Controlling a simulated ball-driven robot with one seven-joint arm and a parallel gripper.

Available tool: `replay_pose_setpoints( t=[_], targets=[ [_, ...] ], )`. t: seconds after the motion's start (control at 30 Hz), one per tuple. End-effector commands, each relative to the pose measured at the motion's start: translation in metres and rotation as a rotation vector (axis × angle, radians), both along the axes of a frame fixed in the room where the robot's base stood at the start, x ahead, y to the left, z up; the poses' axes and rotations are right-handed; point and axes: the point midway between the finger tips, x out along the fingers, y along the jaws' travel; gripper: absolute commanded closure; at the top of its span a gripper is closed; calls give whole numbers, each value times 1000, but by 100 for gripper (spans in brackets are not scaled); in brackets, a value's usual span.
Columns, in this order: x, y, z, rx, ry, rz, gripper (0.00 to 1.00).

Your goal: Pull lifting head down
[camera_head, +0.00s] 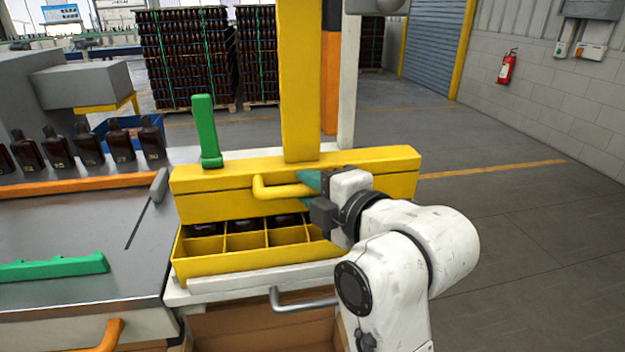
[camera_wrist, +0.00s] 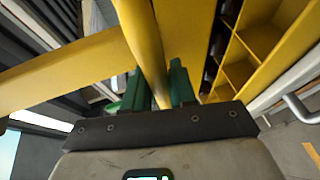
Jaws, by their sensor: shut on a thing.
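The yellow lifting head (camera_head: 225,190) is a wide beam on a yellow upright column (camera_head: 299,80). Its yellow handle bar (camera_head: 280,190) sticks out at the front. My gripper (camera_head: 308,183) is at the right part of this handle, with my white arm coming from the lower right. In the wrist view the two green fingers of my gripper (camera_wrist: 157,90) are shut on the yellow handle (camera_wrist: 140,35), one on each side. Below the head is a yellow divided crate (camera_head: 215,262) with dark bottle tops (camera_head: 243,225) in its rear cells; the arm hides its right end.
A green lever (camera_head: 206,130) stands behind the head at left. Amber bottles (camera_head: 88,145) stand in a row on the left table behind an orange rail (camera_head: 80,186). A grey handle (camera_head: 303,303) juts out below the crate. The floor to the right is clear.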

Motion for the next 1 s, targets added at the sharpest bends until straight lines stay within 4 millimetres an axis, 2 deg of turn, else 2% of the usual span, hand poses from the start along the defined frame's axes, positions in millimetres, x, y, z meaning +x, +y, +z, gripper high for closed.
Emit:
replay_pose_setpoints(
  t=[0.03, 0.4, 0.43, 0.63, 1.0],
  targets=[
    [0, -1, -7, -5, 10, -1, 100],
    [0, -1, -11, -8, 15, 0, 100],
    [0, 0, -11, -8, 15, 0, 73],
    [0, -1, -10, -7, 14, 0, 54],
    [-6, -5, -5, -4, 6, -2, 54]
  ],
)
